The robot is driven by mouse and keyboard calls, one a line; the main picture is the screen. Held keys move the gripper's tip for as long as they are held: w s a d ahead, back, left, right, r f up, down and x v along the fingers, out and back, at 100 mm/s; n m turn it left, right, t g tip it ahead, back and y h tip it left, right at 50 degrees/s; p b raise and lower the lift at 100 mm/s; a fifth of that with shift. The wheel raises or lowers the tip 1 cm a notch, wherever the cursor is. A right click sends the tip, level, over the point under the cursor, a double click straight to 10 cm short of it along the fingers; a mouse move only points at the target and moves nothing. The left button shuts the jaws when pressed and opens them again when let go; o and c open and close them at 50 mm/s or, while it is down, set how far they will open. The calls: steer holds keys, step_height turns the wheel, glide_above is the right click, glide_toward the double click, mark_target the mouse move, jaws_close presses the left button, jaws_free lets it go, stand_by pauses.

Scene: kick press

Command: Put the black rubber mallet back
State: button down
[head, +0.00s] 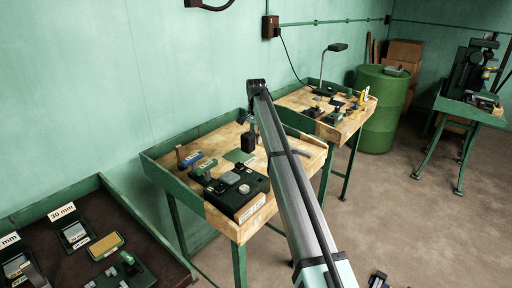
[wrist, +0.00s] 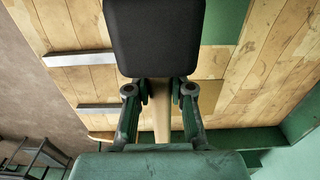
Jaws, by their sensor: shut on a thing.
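The black rubber mallet (wrist: 154,38) has a block-shaped black head and a pale wooden handle (wrist: 161,112). My gripper (wrist: 160,90) is shut on the handle just below the head, one finger on each side. In the head view the mallet's dark head (head: 248,141) shows above the middle wooden bench (head: 277,176), below the end of my arm. A flat green patch (head: 238,155) lies on that bench near the mallet head; part of it also shows in the wrist view (wrist: 212,62) beside the head. How high the mallet is above the bench is hard to tell.
A black case (head: 236,190) with tools stands at the bench's front left, with small blocks (head: 187,158) behind it. Two grey bars (wrist: 80,58) lie on the wood. A green rim edges the bench. A second bench (head: 322,125) with a lamp and a green drum (head: 382,108) stand beyond.

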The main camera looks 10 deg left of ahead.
steer(key=shift+f+p, duration=0.75)
steer(key=shift+f, duration=2)
steer(key=shift+f, duration=0.2)
steer(key=c, duration=1)
jaws_free()
step_height(320, 180, up, 17)
steer(key=b, duration=0.5)
steer(key=shift+s+r, duration=0.15)
steer(key=shift+r, duration=0.05)
